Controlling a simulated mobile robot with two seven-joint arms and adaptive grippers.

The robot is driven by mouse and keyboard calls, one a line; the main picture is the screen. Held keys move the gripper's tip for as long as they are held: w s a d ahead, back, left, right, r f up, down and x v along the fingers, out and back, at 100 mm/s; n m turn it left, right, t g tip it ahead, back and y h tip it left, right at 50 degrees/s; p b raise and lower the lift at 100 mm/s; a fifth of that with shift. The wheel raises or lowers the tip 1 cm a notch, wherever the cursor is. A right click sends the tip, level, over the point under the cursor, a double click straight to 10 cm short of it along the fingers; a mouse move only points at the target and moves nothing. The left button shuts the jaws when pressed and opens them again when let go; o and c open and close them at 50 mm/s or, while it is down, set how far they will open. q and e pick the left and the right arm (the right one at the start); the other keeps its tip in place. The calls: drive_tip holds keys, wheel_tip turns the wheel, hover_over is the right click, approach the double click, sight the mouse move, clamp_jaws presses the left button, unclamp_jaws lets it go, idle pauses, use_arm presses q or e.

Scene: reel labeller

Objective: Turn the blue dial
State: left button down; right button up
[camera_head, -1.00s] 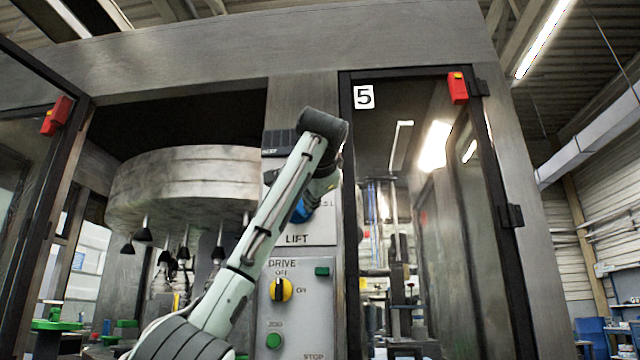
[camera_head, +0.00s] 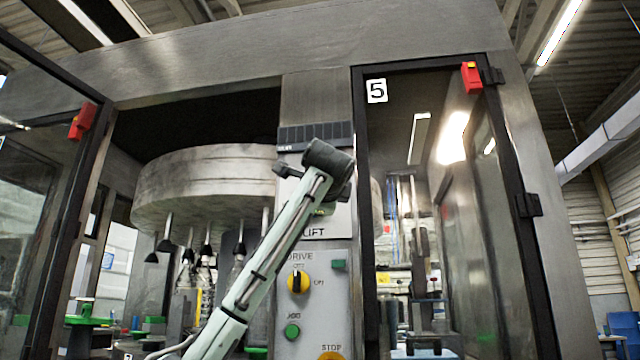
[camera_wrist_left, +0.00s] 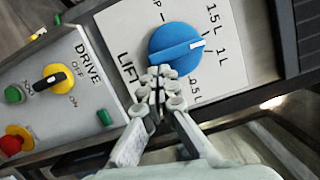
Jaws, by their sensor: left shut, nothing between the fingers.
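The blue dial (camera_wrist_left: 176,50) is on a white plate marked LIFT, with volume marks around it. In the left wrist view its white pointer line points right, towards the space between the 1.5 L and 1 L labels. My left gripper (camera_wrist_left: 160,82) is shut and empty. Its fingertips overlap the dial's lower edge in that view; I cannot tell whether they touch it. In the head view my left arm crosses in front of the LIFT plate (camera_head: 342,222) and hides the dial. My right gripper is in neither view.
Below the LIFT plate is the DRIVE panel (camera_head: 318,310), with a yellow-black knob (camera_head: 298,282), a green button (camera_head: 292,331) and a yellow STOP surround (camera_head: 331,356). A dark-framed glass door (camera_head: 362,200) stands to the right. A round drum (camera_head: 205,180) hangs at left.

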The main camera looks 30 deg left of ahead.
use_arm(q)
drive_tip(key=shift+s+a+f+m, duration=0.1)
drive_tip(key=shift+a+f+m, duration=0.1)
drive_tip(key=shift+a+m, duration=0.2)
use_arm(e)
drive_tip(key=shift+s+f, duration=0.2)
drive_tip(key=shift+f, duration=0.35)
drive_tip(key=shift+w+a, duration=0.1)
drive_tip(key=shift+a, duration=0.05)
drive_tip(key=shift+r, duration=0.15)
